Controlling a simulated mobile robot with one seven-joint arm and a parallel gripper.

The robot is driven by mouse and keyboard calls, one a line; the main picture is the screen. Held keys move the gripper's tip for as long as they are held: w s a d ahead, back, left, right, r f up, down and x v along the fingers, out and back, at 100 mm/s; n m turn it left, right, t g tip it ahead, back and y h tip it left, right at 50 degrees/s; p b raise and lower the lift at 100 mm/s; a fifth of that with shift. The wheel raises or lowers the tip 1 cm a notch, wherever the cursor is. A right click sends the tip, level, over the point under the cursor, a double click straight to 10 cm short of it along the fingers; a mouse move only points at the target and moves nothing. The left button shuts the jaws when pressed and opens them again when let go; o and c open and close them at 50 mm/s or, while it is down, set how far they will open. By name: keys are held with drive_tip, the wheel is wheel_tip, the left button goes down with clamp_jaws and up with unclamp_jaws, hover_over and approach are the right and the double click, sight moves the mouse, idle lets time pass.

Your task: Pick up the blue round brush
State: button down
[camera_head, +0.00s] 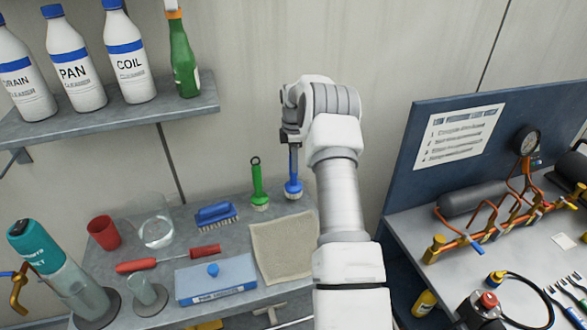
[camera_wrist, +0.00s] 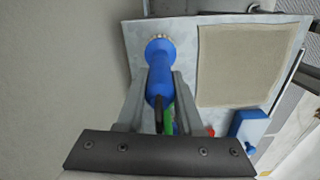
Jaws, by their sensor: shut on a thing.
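The blue round brush (camera_head: 293,176) stands upright in the head view, bristles down, at the back of the grey shelf top (camera_head: 185,245). My gripper (camera_head: 290,138) is above it and shut on its handle. In the wrist view the brush (camera_wrist: 158,75) runs between the two fingers of my gripper (camera_wrist: 162,80), with its round head beyond the fingertips. I cannot tell whether its bristles touch the surface. A similar green brush (camera_head: 258,185) stands just left of it, and is partly hidden behind the blue handle in the wrist view.
A beige cloth (camera_head: 283,247) lies in front of the brush. A blue flat brush (camera_head: 216,215), a red cup (camera_head: 104,232) and a blue-lidded box (camera_head: 216,279) are to the left. Bottles stand on the upper shelf (camera_head: 110,125). A blue panel (camera_head: 400,190) is on the right.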

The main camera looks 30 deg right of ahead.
drive_tip(key=r, duration=0.2)
drive_tip(key=s, duration=0.1)
drive_tip(key=shift+d+r+b, duration=0.3)
drive_tip(key=shift+d+r, duration=0.05)
drive_tip(key=shift+r, duration=0.05)
drive_tip(key=s+d+r+b, duration=0.1)
drive_tip(key=s+d+r, duration=0.4)
drive_tip(key=s, duration=0.4)
drive_tip(key=shift+d+r+b, duration=0.15)
drive_tip(key=shift+r+b, duration=0.15)
drive_tip(key=shift+r, duration=0.4)
